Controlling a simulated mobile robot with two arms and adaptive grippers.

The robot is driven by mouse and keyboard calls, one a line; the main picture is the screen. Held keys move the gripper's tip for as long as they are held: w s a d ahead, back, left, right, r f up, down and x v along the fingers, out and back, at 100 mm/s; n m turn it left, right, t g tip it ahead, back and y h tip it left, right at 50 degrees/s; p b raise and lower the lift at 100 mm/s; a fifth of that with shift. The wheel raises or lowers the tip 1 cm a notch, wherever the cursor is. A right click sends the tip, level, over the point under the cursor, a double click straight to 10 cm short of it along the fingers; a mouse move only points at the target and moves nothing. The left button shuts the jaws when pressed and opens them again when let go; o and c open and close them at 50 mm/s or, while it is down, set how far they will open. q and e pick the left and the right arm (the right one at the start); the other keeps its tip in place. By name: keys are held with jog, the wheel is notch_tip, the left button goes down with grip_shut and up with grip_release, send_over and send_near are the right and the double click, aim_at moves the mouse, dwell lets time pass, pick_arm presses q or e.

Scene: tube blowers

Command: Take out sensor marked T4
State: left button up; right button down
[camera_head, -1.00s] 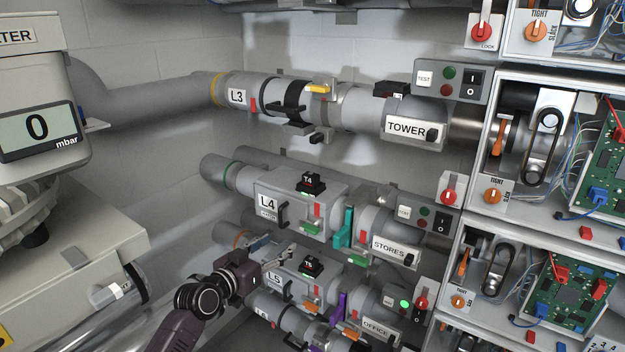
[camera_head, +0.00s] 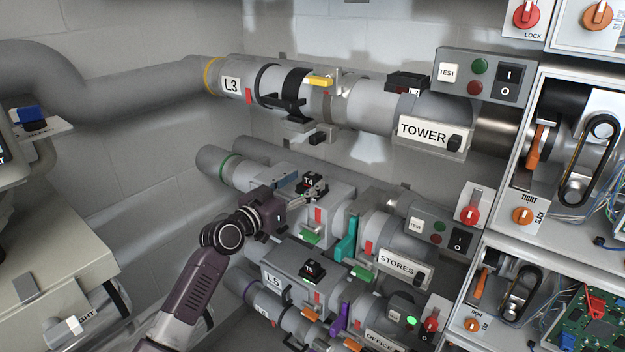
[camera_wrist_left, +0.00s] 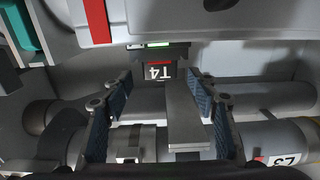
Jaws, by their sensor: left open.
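The black T4 sensor (camera_head: 311,184) sits on top of the grey L4 pipe housing (camera_head: 338,205), its label in white letters. In the left wrist view the T4 sensor (camera_wrist_left: 158,70) shows upside down, at the far end of the space between the fingers. My left gripper (camera_head: 297,183) is at the L4 housing, just left of the sensor and partly hiding the housing's front. In the left wrist view my left gripper (camera_wrist_left: 160,95) is open, with a blue-padded finger on each side and nothing clasped. My right gripper is not in view.
The T5 sensor (camera_head: 312,269) sits on the L5 housing below. The L3 pipe (camera_head: 350,100) runs above the gripper. Open cabinets (camera_head: 540,200) fill the right side.

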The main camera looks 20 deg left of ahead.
aim_at(308, 178)
pick_arm(q)
jog(key=x, duration=0.4)
jog(key=shift+a, duration=0.1)
jog(key=c, duration=1.3)
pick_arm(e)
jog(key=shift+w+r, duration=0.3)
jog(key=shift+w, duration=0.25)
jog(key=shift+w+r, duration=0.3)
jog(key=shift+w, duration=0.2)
